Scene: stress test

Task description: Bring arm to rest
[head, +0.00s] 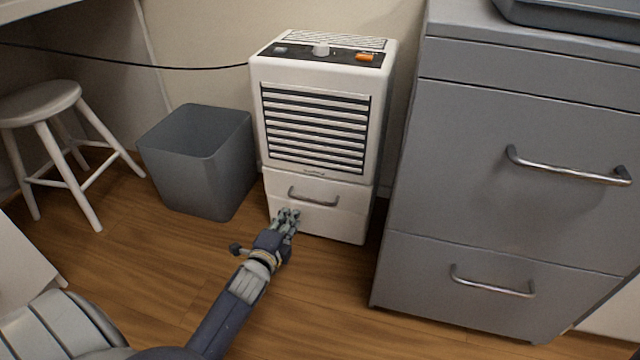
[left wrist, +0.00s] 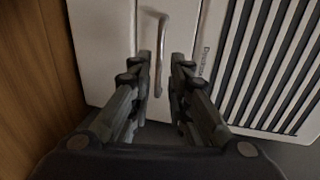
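My left arm reaches in from the lower left of the head view. Its gripper (head: 287,215) is in front of the lower drawer of a white heater-like appliance (head: 315,125). In the left wrist view my left gripper (left wrist: 162,62) is open, with its two fingers apart and nothing held between them. The drawer's metal handle (left wrist: 163,50) shows between and beyond the fingertips; I cannot tell whether they touch it. The handle (head: 313,197) is also clear in the head view, and the drawer looks shut. My right gripper is not in view.
A grey bin (head: 198,165) stands left of the appliance, and a white stool (head: 40,105) is further left. A grey drawer cabinet (head: 500,170) stands close on the right. A black cable (head: 130,66) runs to the appliance. Wooden floor (head: 165,265) around the arm is clear.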

